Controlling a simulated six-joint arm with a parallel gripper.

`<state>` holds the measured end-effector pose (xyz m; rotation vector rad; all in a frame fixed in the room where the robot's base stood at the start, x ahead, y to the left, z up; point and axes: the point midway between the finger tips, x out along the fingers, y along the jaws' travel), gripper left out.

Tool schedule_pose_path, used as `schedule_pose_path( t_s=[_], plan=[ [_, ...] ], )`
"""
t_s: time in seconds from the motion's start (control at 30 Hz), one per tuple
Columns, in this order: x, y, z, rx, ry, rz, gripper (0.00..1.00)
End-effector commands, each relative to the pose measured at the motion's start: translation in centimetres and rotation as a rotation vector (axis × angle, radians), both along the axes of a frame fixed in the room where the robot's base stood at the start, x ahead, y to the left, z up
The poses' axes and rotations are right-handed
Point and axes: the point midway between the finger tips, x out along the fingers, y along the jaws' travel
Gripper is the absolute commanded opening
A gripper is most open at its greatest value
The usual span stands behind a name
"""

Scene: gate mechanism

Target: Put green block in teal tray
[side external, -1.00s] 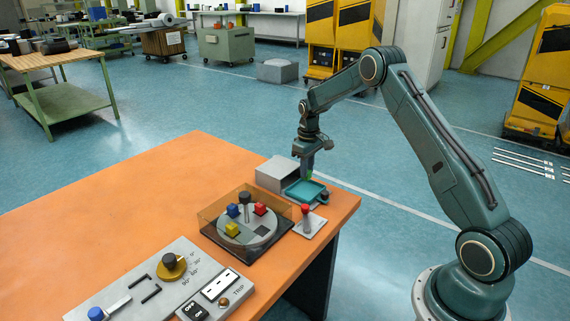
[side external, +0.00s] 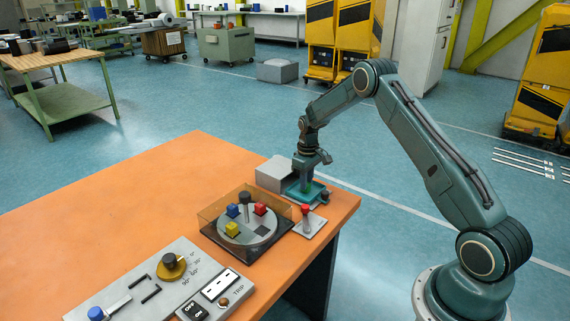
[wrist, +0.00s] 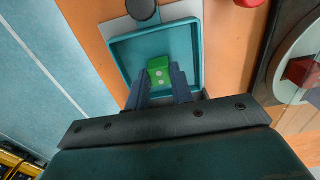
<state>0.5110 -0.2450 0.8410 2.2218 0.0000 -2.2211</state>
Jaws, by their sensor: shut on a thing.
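The green block (wrist: 159,72) is between the fingertips of my gripper (wrist: 159,84) in the wrist view, and my gripper is shut on it. The block appears over the floor of the teal tray (wrist: 122,58), inside its rim. I cannot tell whether the block touches the tray floor. In the side external view my gripper (side external: 306,186) reaches down into the tray (side external: 318,192), and the block is mostly hidden by the fingers.
A grey box (side external: 273,174) stands left of the tray. In front is a walled turntable (side external: 247,236) with red, blue and yellow blocks. A red-knobbed lever (side external: 306,212) and a dark knob (side external: 324,195) are close by. The orange table (side external: 130,200) is clear at left.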

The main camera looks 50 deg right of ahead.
Motion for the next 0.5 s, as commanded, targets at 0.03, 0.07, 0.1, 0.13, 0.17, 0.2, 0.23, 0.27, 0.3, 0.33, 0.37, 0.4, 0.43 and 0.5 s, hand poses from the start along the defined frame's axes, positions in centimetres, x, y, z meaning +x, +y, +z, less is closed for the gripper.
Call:
schedule_pose_path(
  t_s=[0.03, 0.07, 0.1, 0.13, 0.17, 0.2, 0.23, 0.27, 0.3, 0.33, 0.37, 0.4, 0.43, 0.5],
  plan=[
    [0.01, 0.00, 0.02, 0.000, 0.000, 0.000, 0.01],
    [0.01, 0.00, 0.01, 0.000, 0.000, 0.000, 0.01],
    [0.01, 0.00, -0.05, 0.000, 0.000, 0.000, 0.01],
    [0.00, 0.00, -0.11, 0.000, 0.000, 0.000, 0.01],
    [0.00, 0.00, -0.18, 0.000, 0.000, 0.000, 0.01],
    [0.00, 0.00, -0.27, 0.000, 0.000, 0.000, 0.01],
    [0.00, 0.00, -0.33, 0.000, 0.000, 0.000, 0.01],
    [0.01, -0.01, -0.29, 0.000, 0.000, 0.000, 0.29],
    [0.00, 0.00, -0.29, 0.000, 0.000, 0.000, 0.36],
    [0.00, 0.00, -0.29, 0.000, 0.000, 0.000, 0.42],
    [0.00, 0.00, -0.29, 0.000, 0.000, 0.000, 0.45],
    [0.00, 0.00, -0.29, 0.000, 0.000, 0.000, 0.45],
    [0.00, 0.00, -0.29, 0.000, 0.000, 0.000, 0.45],
    [0.00, 0.00, -0.28, 0.000, 0.000, 0.000, 0.45]
  ],
)
